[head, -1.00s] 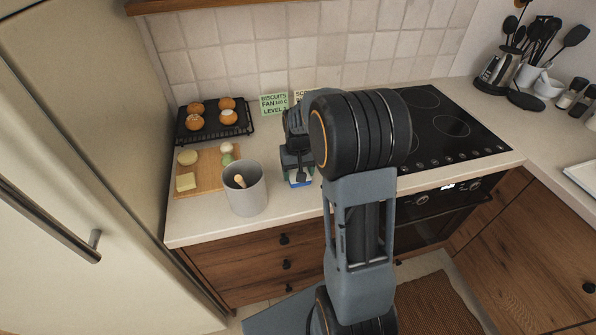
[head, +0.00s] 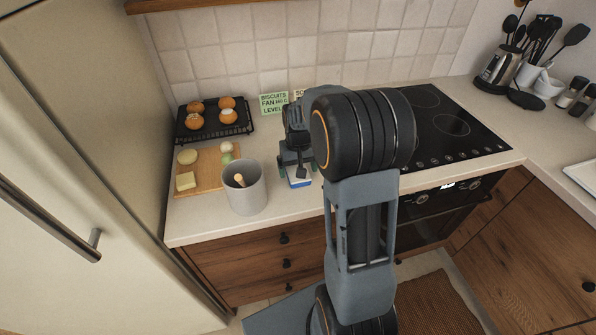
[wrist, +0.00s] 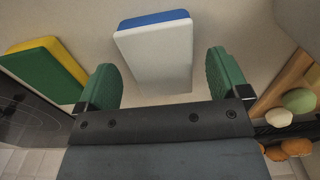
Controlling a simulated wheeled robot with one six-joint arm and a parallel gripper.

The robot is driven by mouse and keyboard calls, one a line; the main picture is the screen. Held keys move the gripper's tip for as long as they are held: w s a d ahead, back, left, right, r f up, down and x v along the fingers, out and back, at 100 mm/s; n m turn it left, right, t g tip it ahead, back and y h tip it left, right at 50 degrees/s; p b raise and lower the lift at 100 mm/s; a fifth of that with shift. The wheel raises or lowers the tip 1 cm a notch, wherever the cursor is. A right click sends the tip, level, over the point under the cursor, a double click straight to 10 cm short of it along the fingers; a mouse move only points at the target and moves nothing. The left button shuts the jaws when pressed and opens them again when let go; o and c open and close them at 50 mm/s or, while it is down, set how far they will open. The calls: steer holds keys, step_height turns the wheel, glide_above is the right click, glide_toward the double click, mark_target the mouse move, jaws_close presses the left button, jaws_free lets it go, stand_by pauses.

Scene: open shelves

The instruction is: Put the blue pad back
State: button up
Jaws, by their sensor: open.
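The blue pad, a block with a white layer and a blue layer, lies on the counter in the wrist view (wrist: 155,45) and in the head view (head: 299,183). My gripper (wrist: 160,62) is open, with its green fingertips on either side of the pad's near part. A gap shows on both sides and neither finger touches it. In the head view my gripper (head: 297,160) hangs just behind the pad and hides part of it.
A green and yellow sponge (wrist: 45,68) lies left of the pad in the wrist view. A grey canister (head: 245,195) holding a wooden-handled tool and a board (head: 207,178) with food stand left. A rack of rolls (head: 240,128) is behind. The black cooktop (head: 450,125) is right.

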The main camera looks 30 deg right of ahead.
step_height(320, 180, up, 10)
steer(key=s+a+n+t, duration=0.1)
steer(key=s+a, duration=0.3)
steer(key=s, duration=0.4)
steer(key=s+a+n+t, duration=0.1)
steer(key=s+a+t, duration=0.1)
steer(key=s+a, duration=0.3)
steer(key=s+f, duration=0.1)
steer(key=s, duration=0.2)
steer(key=shift+a+t, duration=0.25)
steer(key=shift+t, duration=0.15)
stand_by(0.5)
